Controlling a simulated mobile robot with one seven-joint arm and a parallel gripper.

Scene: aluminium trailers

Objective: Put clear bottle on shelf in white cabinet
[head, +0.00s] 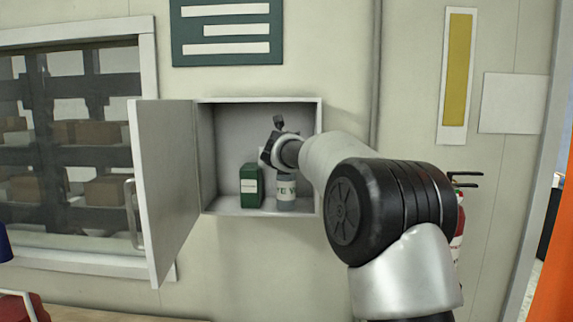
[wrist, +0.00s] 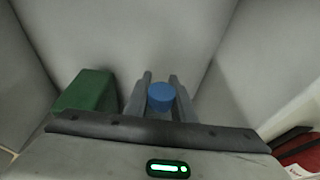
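The white cabinet (head: 261,102) hangs on the wall with its door swung open to the left. The clear bottle (head: 286,205), greyish with a white label, is upright inside, at the shelf floor. Its top is hidden behind my arm in the head view. In the wrist view its blue cap (wrist: 161,97) sits between my two fingers. My gripper (wrist: 161,90) appears closed against the cap from both sides, with no clear gap. In the head view my gripper (head: 275,143) is inside the cabinet above the bottle, its fingertips unclear.
A green box (head: 250,187) stands just left of the bottle, also in the wrist view (wrist: 88,92). The open cabinet door (head: 163,190) juts out at left. The cabinet side walls are close around my gripper. A red extinguisher (head: 458,225) is partly hidden behind my arm.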

